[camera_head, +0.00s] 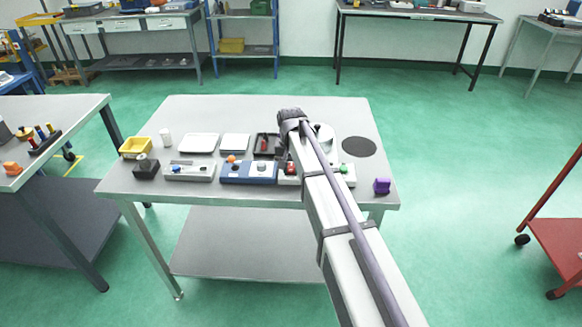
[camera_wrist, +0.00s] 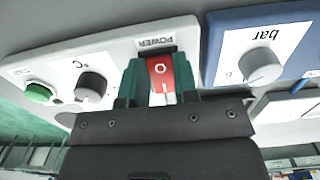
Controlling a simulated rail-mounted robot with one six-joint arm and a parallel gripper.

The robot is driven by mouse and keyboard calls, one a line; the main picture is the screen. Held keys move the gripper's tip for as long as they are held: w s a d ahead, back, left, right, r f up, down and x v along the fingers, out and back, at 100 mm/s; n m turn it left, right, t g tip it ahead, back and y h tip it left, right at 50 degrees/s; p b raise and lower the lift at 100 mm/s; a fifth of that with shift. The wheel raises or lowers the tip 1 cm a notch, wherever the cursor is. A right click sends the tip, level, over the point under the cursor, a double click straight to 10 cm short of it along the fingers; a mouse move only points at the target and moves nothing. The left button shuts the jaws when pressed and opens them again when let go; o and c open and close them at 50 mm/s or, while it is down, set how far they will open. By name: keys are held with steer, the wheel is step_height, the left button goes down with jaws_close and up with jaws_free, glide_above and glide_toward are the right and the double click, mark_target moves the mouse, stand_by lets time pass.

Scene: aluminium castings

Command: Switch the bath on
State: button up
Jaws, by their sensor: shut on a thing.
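A white control panel (camera_wrist: 50,68) bears a red rocker switch (camera_wrist: 160,72) marked O and I beside the label POWER.
A blue panel (camera_wrist: 222,52) marked bar, with a grey knob (camera_wrist: 261,66), stands beside the white one. The table (camera_head: 187,110) also holds a purple block (camera_head: 382,186), a yellow bin (camera_head: 135,147), white trays (camera_head: 198,143) and a black disc (camera_head: 359,146). The table's back strip is clear.

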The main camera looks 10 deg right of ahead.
steer(key=shift+w+d+g+y, duration=0.1)
steer(key=shift+w+g+y, duration=0.3)
steer(key=shift+g, duration=0.7)
steer(key=shift+s+r+g, duration=0.1)
steer(key=shift+r+g, duration=0.05)
steer(key=shift+g, duration=0.35)
steer(key=o, duration=0.9)
steer(key=p+v, duration=1)
steer(key=shift+r, duration=0.45)
